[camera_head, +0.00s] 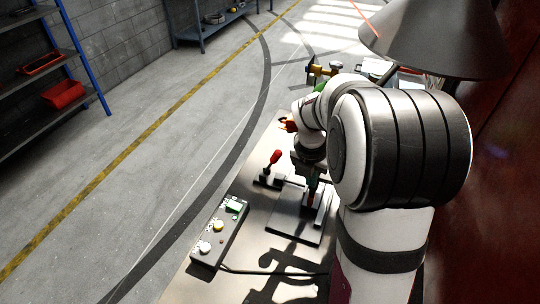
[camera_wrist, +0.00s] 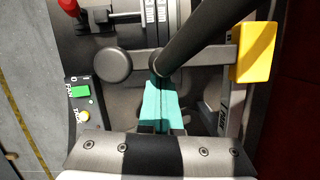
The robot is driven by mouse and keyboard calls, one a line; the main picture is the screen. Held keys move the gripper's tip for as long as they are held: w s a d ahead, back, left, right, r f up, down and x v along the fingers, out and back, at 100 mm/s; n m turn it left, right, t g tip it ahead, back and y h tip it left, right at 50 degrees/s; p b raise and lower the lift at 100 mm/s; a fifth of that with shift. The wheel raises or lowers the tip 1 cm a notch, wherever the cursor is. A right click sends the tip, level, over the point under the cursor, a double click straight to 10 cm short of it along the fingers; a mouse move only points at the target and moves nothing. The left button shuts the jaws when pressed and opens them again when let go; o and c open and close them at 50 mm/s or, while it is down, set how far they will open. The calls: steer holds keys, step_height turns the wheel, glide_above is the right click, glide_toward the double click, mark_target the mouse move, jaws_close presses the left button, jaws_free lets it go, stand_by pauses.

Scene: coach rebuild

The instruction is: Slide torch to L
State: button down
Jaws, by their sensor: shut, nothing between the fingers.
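My gripper (camera_head: 312,188) is shut and empty, low over a dark plate (camera_head: 288,226) on the bench. In the wrist view its teal fingers (camera_wrist: 162,98) point at the dark fixture below a thick black rod (camera_wrist: 205,35). I see no gap between the fingers. I cannot tell whether they touch the fixture. A yellow block (camera_wrist: 254,52) sits on the right of it and a black round knob (camera_wrist: 112,67) on the left. I cannot tell for certain which part is the torch. No clear L mark is readable. My arm hides part of the bench.
A control box (camera_head: 207,249) with a green switch and round buttons stands left of the plate. A red-topped lever (camera_head: 275,157) rises behind it. A brass-coloured fitting (camera_head: 322,71) is at the far end. A dark lamp-like cone (camera_head: 435,45) hangs at upper right.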

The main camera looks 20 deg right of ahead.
steer(key=w+d, duration=0.9)
steer(key=shift+w+d, duration=0.3)
steer(key=shift+w, duration=0.05)
